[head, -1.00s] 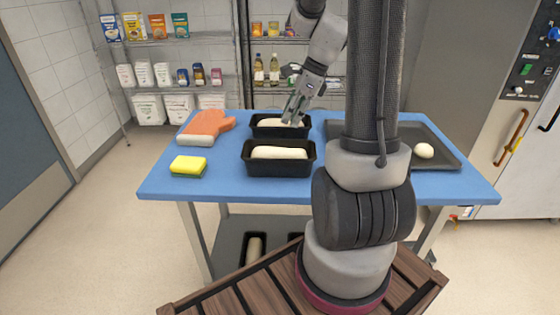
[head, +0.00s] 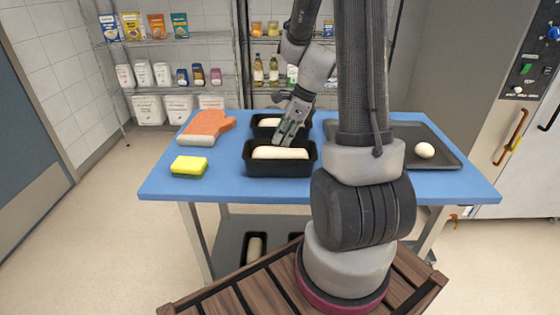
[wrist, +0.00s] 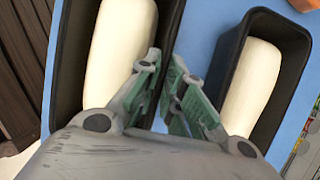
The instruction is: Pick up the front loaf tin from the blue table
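The front loaf tin (head: 281,170) is black, holds a pale loaf and stands upright on the blue table (head: 210,187). My gripper (head: 283,142) points down at the far long wall of this tin. In the wrist view the front tin (wrist: 68,75) is at left and the rear loaf tin (wrist: 232,75) at right. The fingers of my gripper (wrist: 164,60) are a little apart around the front tin's far wall, one on the loaf side, one on the gap side. Whether they touch the wall is unclear. The rear tin (head: 257,131) is partly hidden behind my arm.
A yellow sponge (head: 189,166) and an orange oven mitt (head: 209,125) lie left of the tins. A dark tray (head: 440,157) with a dough ball (head: 424,151) lies at right, partly behind my arm. The table's front left is clear.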

